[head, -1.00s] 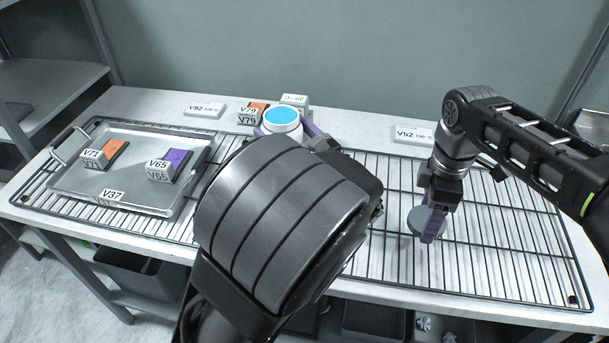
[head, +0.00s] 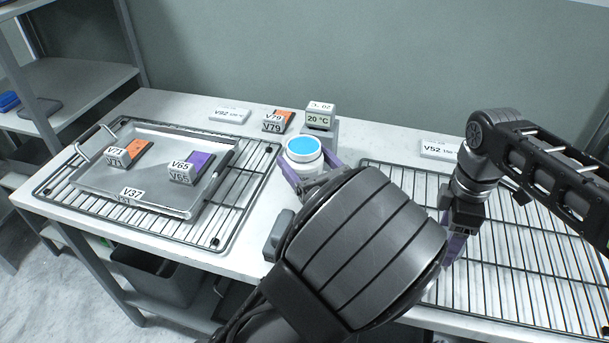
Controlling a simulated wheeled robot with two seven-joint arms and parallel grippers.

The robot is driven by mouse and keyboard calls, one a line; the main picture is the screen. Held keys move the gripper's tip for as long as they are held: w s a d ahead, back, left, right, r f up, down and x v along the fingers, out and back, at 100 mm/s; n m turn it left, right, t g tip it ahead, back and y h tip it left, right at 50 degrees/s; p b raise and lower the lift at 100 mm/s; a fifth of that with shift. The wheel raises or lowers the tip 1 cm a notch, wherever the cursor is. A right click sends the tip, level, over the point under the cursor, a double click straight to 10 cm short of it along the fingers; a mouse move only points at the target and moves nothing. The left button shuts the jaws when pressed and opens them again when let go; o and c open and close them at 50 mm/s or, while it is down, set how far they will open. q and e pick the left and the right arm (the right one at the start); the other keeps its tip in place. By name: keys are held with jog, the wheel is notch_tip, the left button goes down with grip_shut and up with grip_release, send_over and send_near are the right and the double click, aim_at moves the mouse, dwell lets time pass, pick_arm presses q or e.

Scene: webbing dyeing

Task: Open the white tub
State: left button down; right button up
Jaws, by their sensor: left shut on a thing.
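The white tub (head: 303,155) is near the middle of the table, with no lid on it and a bright blue round surface showing at its top. The purple fingers of my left gripper (head: 308,168) are shut around the tub, one on each side. My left wrist covers the space in front of it. My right gripper (head: 456,240) hangs over the right wire rack, pointing down. One purple finger shows; my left wrist hides its tip and whatever lies between its fingers.
A metal tray (head: 95,187) with orange and purple labelled blocks rests on the left rack (head: 248,187). The right rack (head: 520,270) looks mostly empty.

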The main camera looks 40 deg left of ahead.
pick_arm(q)
jog(key=shift+r, duration=0.1)
jog(key=shift+f+b, duration=0.6)
jog(key=shift+f, duration=1.25)
jog(key=shift+f, duration=0.1)
jog(key=shift+c, duration=1.8)
grip_release()
jog(key=shift+f, duration=0.1)
jog(key=shift+s+d, duration=0.1)
jog(key=shift+d, duration=0.1)
jog(key=v, duration=1.1)
jog(key=shift+s+d, duration=0.15)
jog(key=shift+d, duration=0.15)
